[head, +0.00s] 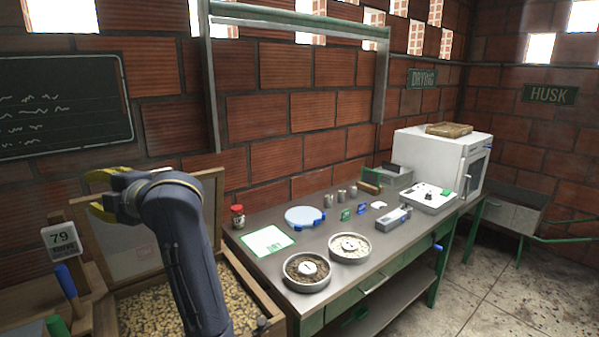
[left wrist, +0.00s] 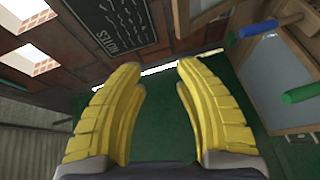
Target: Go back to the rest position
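My left gripper (head: 97,194) has yellow fingers and is raised at the left of the head view, in front of the brick wall and above the wooden bin of beans (head: 175,302). In the left wrist view the two fingers of this gripper (left wrist: 160,70) stand apart with nothing between them. They point towards a green surface (left wrist: 155,115). My right gripper is not in view.
A sign marked 79 (head: 62,240) stands left of the bin. A blackboard (head: 62,105) hangs behind.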

